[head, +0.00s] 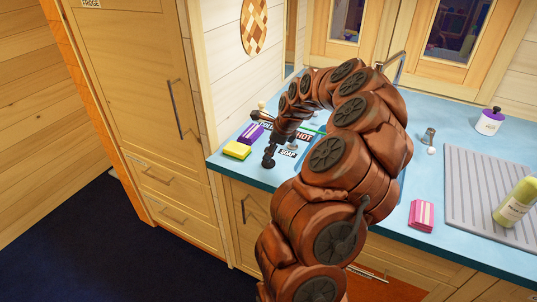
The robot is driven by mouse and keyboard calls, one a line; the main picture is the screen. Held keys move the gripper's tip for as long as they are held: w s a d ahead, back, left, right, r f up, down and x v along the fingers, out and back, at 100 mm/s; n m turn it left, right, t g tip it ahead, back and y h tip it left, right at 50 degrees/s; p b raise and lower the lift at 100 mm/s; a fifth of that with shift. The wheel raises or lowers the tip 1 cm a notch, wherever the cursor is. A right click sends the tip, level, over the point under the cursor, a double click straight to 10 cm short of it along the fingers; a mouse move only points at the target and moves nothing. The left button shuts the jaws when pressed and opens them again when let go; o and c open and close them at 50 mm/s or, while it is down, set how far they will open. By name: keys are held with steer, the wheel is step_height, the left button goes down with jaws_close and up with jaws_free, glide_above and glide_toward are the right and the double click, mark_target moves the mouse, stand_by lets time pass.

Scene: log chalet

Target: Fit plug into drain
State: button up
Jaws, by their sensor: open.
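My gripper (268,161) is at the end of my reddish-brown arm, pointing down over the left part of the blue counter (466,126), near its front edge. It is open, and I see nothing held in it. A tap (398,63) rises behind my arm. My arm hides the area in front of the tap, and I cannot make out the drain.
To the right are a small metal cylinder (429,136), a purple-lidded white pot (490,121), a pink striped block (421,215), a grey ribbed mat (475,175) and a green bottle (515,203).

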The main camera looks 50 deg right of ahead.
steer(key=shift+x, duration=0.85)
steer(key=shift+c, duration=0.4)
jaws_close()
